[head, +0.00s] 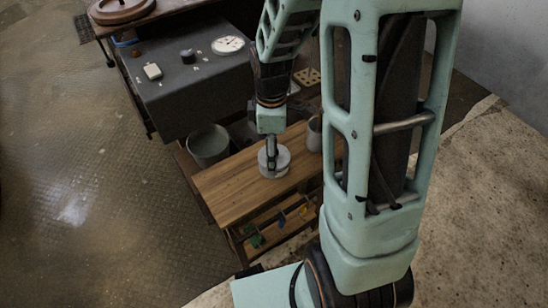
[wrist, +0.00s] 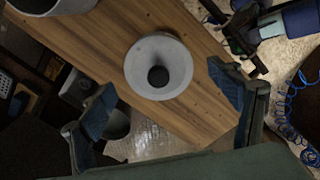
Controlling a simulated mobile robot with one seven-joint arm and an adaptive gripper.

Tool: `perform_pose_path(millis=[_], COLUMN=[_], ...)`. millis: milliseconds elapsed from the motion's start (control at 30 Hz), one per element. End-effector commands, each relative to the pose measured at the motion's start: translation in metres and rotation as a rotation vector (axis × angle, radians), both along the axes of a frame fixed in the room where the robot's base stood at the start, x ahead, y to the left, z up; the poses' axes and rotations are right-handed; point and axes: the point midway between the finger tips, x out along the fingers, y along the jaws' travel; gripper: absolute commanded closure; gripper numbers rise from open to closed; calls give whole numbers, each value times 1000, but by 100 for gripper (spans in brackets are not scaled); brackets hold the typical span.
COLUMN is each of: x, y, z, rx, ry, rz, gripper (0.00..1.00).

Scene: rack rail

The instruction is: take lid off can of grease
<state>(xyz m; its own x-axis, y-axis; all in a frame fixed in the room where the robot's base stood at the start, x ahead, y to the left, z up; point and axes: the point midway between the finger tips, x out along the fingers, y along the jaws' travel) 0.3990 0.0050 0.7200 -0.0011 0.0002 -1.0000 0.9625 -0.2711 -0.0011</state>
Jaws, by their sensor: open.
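The can of grease (head: 274,170) looks like a low, round grey can on the wooden bench. A pale grey round lid (wrist: 146,52) with a dark knob (wrist: 158,77) in its middle covers it, seen from above in the wrist view. My gripper (head: 271,155) points down over the lid's middle. In the wrist view its two blue-padded fingers (wrist: 161,79) stand wide apart, to the left and right of the lid, with nothing between them held. I cannot tell the exact height of the fingertips above the lid.
The wooden bench (head: 225,193) has a grey pot (head: 315,135) close to the can on the right. A grey bucket (head: 208,146) stands beside the bench. A dark table (head: 185,85) with small items lies behind. The bench's left part is clear.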

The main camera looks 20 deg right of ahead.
Motion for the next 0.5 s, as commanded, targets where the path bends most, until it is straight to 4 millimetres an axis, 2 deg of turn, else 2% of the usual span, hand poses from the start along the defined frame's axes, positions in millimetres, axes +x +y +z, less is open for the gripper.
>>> perform_pose_path(millis=[67, 300, 500], x=[0, 0, 0], y=[0, 0, 0], z=[-6, -6, -6], rx=[0, 0, 0], ry=[0, -1, -1], rz=[0, -1, -1], gripper=[17, 17, 39])
